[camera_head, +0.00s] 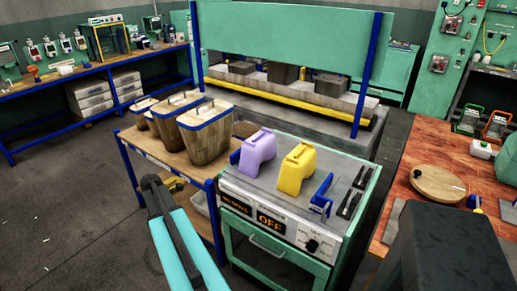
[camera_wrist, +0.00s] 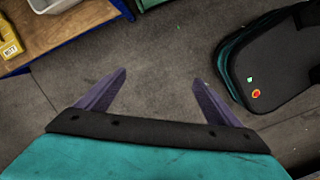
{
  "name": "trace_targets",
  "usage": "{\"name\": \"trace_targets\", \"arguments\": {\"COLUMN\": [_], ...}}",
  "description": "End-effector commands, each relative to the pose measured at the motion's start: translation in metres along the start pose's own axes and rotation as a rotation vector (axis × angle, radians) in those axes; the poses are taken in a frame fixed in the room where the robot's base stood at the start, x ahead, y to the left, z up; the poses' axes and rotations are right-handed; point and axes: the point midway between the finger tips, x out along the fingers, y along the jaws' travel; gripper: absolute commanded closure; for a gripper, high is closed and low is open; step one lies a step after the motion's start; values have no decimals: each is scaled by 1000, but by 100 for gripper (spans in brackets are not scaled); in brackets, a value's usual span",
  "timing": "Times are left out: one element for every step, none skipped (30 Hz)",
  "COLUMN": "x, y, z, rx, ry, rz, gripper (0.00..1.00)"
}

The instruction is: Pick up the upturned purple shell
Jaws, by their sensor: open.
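The purple shell (camera_head: 259,148) stands on the grey top of the green machine (camera_head: 268,205), near its left back. It looks arch-shaped, with its bulk at the top right and legs reaching down. A similar yellow shell (camera_head: 297,168) stands just to its right, with a narrow gap between them. My gripper (camera_wrist: 160,76) shows in the wrist view with its two purple fingers spread wide and nothing between them. It points at bare floor. In the head view my teal and dark arm is at the lower left, in front of the machine and apart from the shells.
Wooden bins (camera_head: 205,130) stand on a blue-framed cart (camera_head: 131,151) left of the machine. A blue bracket (camera_head: 321,195) and black levers (camera_head: 351,202) sit at the machine top's right. A large press (camera_head: 290,100) stands behind. A red-brown bench (camera_head: 430,150) is at right.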

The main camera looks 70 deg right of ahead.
Motion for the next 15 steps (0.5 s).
{"name": "trace_targets", "arguments": {"x": [-20,-28,-41,-50,-59,-72,-82,-91,-104,-114,-124,-137,-148,-158,-172], "y": [17,24,34,40,46,53,59,64,70,74,78,82,85,88,91], "z": [22,34,50,62,74,91,104,117,134,148,161,180,194,208,226], "rx": [-19,-36,-57,-73,-89,-111,-127,-143,-164,-179,-196,-217,-232,-248,-268], "ry": [-4,-7,-12,-16,-20,-27,-32,-37,-46,-52,-60,-70,-78,-86,-97], "rz": [18,26,38,45,53,62,69,76,86,92,99,105,111,115,122], "gripper": [13,13,13,13,13,13,13,13,13,13,13,13,13,13,13]}}
